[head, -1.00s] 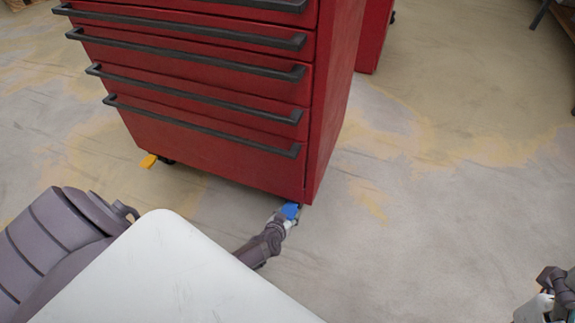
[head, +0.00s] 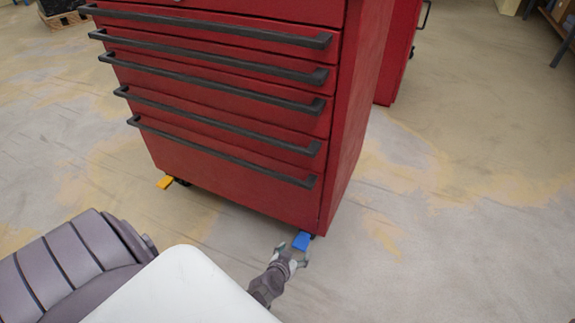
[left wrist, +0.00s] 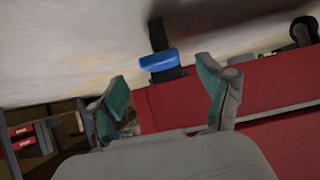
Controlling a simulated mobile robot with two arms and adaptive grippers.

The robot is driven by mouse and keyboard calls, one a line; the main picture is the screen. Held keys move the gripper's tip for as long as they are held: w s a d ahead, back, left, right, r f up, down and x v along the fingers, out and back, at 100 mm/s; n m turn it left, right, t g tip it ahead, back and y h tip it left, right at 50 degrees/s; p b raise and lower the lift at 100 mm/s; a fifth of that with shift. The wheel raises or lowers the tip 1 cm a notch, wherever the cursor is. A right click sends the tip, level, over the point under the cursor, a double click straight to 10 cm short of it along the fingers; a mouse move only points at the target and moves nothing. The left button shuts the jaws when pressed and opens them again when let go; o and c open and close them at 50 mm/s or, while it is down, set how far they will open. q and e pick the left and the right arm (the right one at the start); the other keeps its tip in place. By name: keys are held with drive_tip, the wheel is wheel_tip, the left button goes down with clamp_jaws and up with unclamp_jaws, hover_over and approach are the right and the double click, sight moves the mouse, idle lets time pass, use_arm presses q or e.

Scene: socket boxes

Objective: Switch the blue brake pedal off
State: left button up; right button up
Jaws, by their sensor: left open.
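The blue brake pedal (head: 302,240) sticks out near the floor under the front right corner of the red tool cabinet (head: 235,185). My left gripper (head: 293,254) is open just in front of it, its two fingers spread and nothing between them. In the left wrist view the blue pedal (left wrist: 159,61) shows just beyond the open fingertips (left wrist: 160,75), roughly centred between them, with a dark part behind it. The picture does not settle whether a finger touches the pedal. My right gripper is out of view.
A yellow pedal (head: 166,182) sits under the cabinet's front left corner, by a dark caster. Black drawer handles (head: 225,153) project from the cabinet front. A second red cabinet (head: 395,65) stands behind. The floor (head: 450,230) to the right is clear.

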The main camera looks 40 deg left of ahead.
use_arm(q)
drive_tip(key=v, duration=0.6)
drive_tip(key=shift+s, duration=0.2)
drive_tip(key=shift+w+d+r, duration=0.1)
drive_tip(key=shift+r, duration=0.05)
